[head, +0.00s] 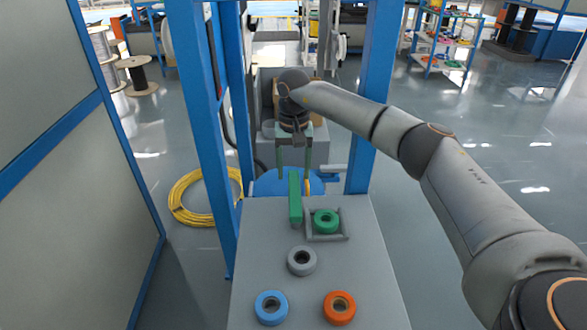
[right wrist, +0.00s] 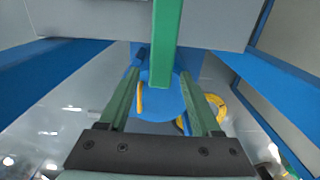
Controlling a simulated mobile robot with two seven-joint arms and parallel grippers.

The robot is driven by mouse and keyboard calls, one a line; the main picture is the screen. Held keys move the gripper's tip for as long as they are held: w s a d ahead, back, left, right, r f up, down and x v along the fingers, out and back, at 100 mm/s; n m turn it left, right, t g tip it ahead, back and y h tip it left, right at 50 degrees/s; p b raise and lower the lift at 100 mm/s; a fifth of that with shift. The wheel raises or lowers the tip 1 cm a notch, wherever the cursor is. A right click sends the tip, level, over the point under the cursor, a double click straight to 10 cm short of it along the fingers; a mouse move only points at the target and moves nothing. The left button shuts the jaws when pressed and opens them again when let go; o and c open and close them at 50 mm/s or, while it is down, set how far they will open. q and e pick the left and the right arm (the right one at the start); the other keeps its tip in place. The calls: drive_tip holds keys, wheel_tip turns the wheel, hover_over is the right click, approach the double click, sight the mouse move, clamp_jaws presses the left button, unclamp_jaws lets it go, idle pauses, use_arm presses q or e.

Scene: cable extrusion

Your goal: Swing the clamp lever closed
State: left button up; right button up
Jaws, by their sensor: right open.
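A green bar, which looks like the clamp lever (head: 295,198), stands out at the far edge of the grey table. It also shows in the right wrist view (right wrist: 166,40), reaching in from the top. My right gripper (head: 294,172) is open, with its two green fingers pointing down at the lever's far end. In the right wrist view the lever's end appears between the fingers of my right gripper (right wrist: 161,75), with gaps on both sides. I cannot tell its exact depth there. My left gripper is not in view.
The grey table (head: 250,250) holds a green ring (head: 317,217) in a square frame, a grey ring (head: 301,272), a blue ring (head: 260,307) and an orange ring (head: 330,314). Blue posts (head: 207,130) flank the arm. A blue round part (head: 268,184) lies beyond the table.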

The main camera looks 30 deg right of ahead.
clamp_jaws()
idle(0.3)
idle(1.0)
